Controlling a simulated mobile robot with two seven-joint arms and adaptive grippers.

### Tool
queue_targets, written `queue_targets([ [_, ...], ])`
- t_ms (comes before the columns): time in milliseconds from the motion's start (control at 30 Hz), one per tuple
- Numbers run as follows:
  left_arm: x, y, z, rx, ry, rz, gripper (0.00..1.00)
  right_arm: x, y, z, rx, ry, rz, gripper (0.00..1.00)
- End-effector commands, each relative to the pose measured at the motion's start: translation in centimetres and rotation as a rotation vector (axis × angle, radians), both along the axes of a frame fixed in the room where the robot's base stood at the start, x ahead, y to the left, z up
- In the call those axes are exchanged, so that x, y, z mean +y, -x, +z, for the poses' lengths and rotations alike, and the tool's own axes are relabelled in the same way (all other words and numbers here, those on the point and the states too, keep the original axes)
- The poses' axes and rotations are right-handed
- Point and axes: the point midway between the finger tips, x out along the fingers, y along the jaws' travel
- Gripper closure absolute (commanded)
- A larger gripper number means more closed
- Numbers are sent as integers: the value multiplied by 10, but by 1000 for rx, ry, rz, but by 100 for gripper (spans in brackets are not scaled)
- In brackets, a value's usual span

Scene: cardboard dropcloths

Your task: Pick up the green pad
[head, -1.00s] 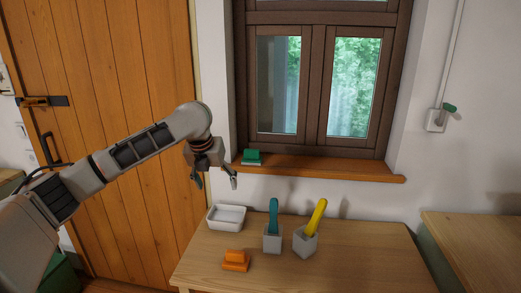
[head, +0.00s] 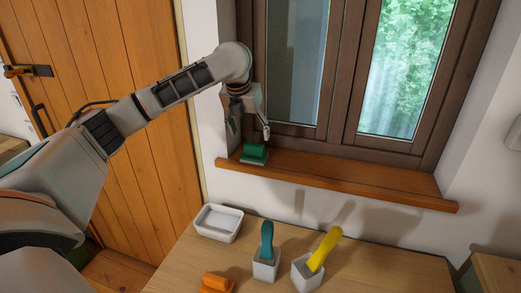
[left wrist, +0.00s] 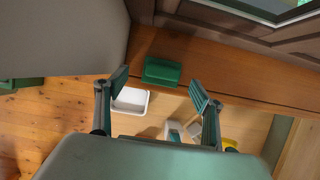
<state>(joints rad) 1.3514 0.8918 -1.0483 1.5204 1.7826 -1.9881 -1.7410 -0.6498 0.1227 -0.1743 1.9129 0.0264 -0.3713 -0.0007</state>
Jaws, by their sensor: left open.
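The green pad (head: 254,153) lies on the left part of the wooden windowsill (head: 330,181). It has a raised green grip on a flat base. In the left wrist view the green pad (left wrist: 162,71) sits near the sill's front edge, between and a little beyond the two fingertips. My left gripper (head: 250,138) is open and empty, its fingers pointing down just above the pad, one finger on each side in the picture. The left gripper (left wrist: 161,88) also shows open in the wrist view, apart from the pad. My right gripper is not in view.
Below the sill, a table (head: 375,268) holds a white tray (head: 218,222), a teal-handled tool (head: 267,240) and a yellow-handled tool (head: 324,248) in grey holders, and an orange pad (head: 216,283). The window recess wall stands close to the left of the gripper.

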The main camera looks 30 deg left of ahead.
Motion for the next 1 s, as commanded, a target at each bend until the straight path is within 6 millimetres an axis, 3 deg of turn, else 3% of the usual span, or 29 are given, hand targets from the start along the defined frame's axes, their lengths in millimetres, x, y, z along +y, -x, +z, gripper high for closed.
queue_targets([
  [533,-4,-22,-62,2,1,1,32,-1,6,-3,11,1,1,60],
  [867,-3,-25,-70,0,0,0,32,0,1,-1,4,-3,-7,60],
  [900,-3,-25,-70,0,0,0,35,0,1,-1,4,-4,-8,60],
  [1000,-3,-25,-70,0,0,0,60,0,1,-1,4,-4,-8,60],
])
